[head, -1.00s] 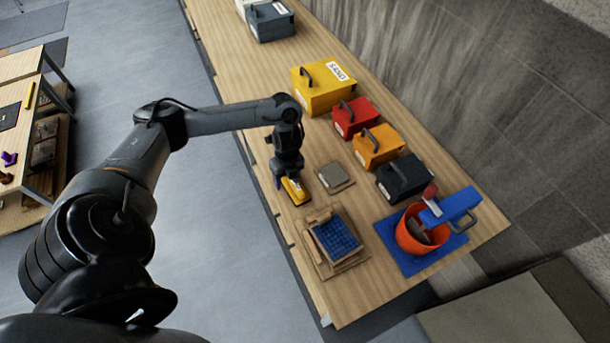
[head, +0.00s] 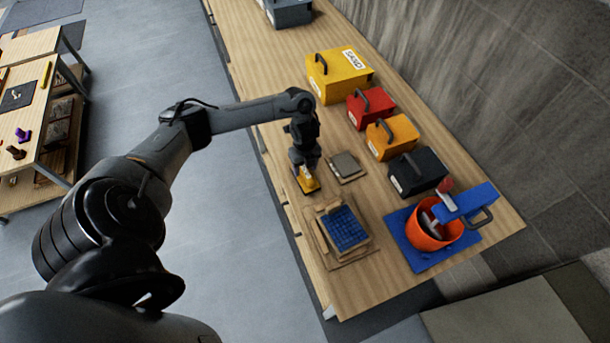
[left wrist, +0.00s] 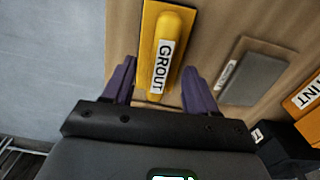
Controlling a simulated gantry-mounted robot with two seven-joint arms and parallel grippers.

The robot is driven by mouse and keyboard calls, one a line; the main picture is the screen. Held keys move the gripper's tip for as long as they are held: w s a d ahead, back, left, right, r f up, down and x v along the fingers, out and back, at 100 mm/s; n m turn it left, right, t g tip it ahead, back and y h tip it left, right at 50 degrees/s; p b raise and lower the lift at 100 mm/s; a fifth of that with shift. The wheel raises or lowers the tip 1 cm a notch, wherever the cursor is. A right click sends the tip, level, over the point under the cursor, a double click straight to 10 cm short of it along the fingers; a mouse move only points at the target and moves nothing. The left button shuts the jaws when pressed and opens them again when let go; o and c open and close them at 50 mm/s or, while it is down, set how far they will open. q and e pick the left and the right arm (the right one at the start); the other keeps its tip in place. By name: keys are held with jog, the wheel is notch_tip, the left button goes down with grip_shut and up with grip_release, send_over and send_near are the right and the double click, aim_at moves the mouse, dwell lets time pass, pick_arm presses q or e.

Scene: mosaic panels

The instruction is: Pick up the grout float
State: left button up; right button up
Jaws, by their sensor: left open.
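The grout float (head: 309,183) is yellow and lies near the left edge of the wooden bench, below my left gripper (head: 304,172) in the head view. In the left wrist view the float (left wrist: 178,30) shows a yellow base and a raised handle with a white label reading GROUT. My left gripper (left wrist: 160,88) is open, with one purple finger on each side of the float's near end. I cannot tell whether the fingers touch it. My right gripper is not in view.
A grey rectangular plate (head: 345,166) lies just right of the float. A blue mosaic panel (head: 345,229) is nearer. An orange bucket (head: 427,236) stands on a blue mat (head: 395,226). Boxes with handles, including a yellow SAND box (head: 335,82), line the bench's right side.

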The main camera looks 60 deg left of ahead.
pick_arm(q)
jog(key=shift+f, duration=1.45)
grip_shut()
